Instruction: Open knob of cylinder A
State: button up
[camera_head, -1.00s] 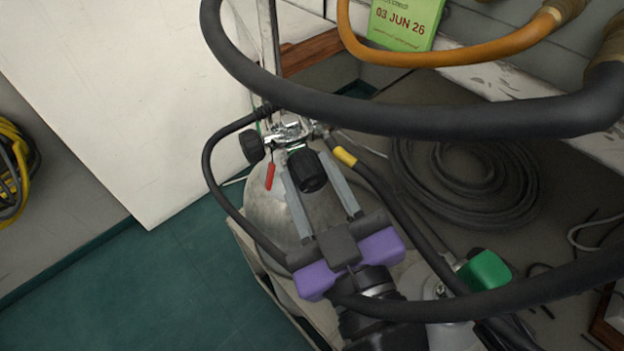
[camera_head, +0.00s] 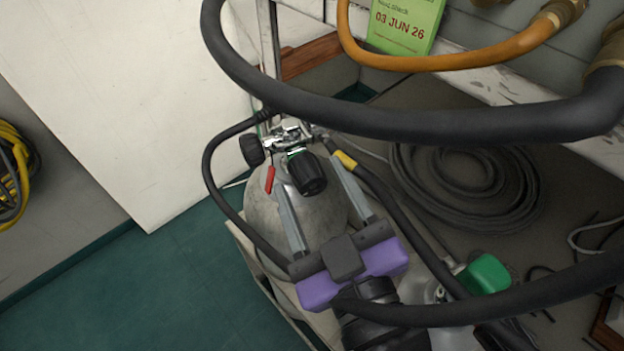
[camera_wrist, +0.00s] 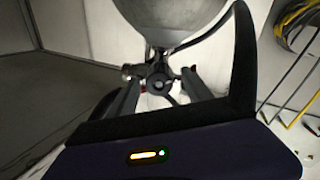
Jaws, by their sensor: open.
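A grey cylinder (camera_head: 268,205) stands upright, with a metal valve (camera_head: 290,134) on top. A black ribbed knob (camera_head: 308,173) faces my gripper and a second black knob (camera_head: 251,149) sits at the valve's left side. I see no letter on the cylinder. My gripper (camera_head: 307,176) is open, one finger on each side of the front knob, with gaps visible; I cannot tell whether either finger touches it. In the wrist view the cylinder (camera_wrist: 172,18) appears inverted and the knob (camera_wrist: 158,82) lies between the fingers. A red tag (camera_head: 270,180) hangs by the left finger.
A thick black hose (camera_head: 400,118) arches across in front of the valve, and an orange hose (camera_head: 440,60) hangs above. Another cylinder with a green knob (camera_head: 484,273) stands at lower right. Coiled grey hose (camera_head: 465,185) lies behind. Green floor (camera_head: 150,285) is clear at left.

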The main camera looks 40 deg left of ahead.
aim_at(313, 188)
jog(key=p+v, duration=0.1)
jog(key=v, duration=0.4)
jog(key=shift+d+r, duration=0.1)
jog(key=shift+p+v, duration=0.6)
jog(key=shift+v, duration=0.4)
